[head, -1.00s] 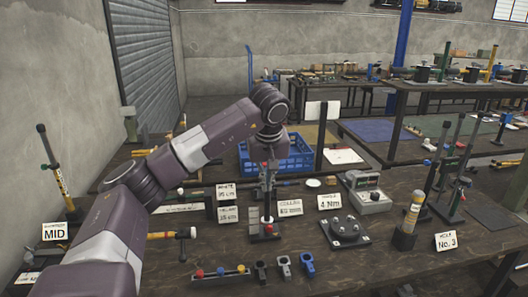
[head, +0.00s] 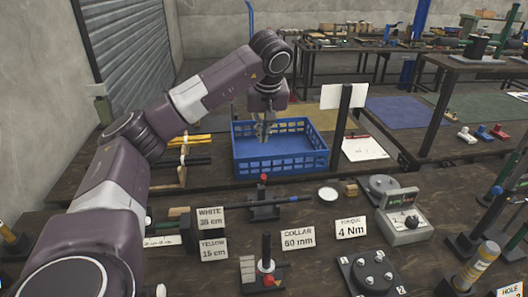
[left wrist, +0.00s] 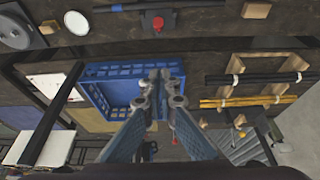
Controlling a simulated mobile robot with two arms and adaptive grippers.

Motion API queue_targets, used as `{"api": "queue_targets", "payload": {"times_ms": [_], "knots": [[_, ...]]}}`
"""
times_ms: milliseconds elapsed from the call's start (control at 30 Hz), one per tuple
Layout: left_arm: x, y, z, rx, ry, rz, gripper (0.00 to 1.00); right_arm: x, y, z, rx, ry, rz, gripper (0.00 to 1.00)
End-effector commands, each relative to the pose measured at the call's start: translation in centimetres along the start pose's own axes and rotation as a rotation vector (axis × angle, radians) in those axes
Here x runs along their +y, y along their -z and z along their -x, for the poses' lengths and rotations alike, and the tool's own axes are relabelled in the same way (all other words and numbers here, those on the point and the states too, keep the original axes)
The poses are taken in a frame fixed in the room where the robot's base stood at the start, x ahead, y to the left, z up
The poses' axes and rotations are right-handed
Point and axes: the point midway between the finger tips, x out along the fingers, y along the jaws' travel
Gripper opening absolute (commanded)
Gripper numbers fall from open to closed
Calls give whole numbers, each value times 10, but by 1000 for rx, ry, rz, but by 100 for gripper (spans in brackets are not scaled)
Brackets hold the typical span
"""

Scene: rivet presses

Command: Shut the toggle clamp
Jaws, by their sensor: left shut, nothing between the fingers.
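A small black fixture with an upright red-tipped handle (head: 263,198) stands on the dark bench in front of the blue crate; it looks like the toggle clamp, though its jaw is too small to make out. A dark rod with a blue section (head: 292,200) runs beside or through it. The fixture's red tip also shows at the top of the left wrist view (left wrist: 157,22). My left gripper (head: 264,137) is shut and empty, pointing down over the blue crate, behind the fixture and apart from it. My right gripper is in neither current view.
The blue crate (head: 283,165) sits behind the fixture. In front are a ringed post (head: 267,263), a COLLAR card (head: 298,238) and WHITE and YELLOW cards. A torque meter (head: 405,215) and a round bolted plate (head: 373,272) stand at right. Rods lie on wooden racks at left.

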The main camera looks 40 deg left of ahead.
Motion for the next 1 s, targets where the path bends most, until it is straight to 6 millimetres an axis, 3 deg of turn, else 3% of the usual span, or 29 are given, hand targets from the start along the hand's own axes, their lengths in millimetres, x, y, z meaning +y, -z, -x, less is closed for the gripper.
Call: {"api": "queue_targets", "payload": {"times_ms": [167, 300, 633, 800, 1000], "knots": [[0, 0, -9, -1, 2, 0, 0, 6, -30, 4, -42, -7, 1, 40], [-2, 0, -32, -3, 5, 1, 0, 8, -41, 9, -59, -9, 0, 40], [-1, 0, -101, -3, 4, 0, 0, 12, -27, 21, -40, -13, 1, 40], [0, -25, -105, -1, 2, -4, 0, 10, -17, 29, -26, -11, 0, 40], [0, -38, -109, 0, 0, -1, 0, 4, -17, 32, -27, -4, -2, 40]]}}
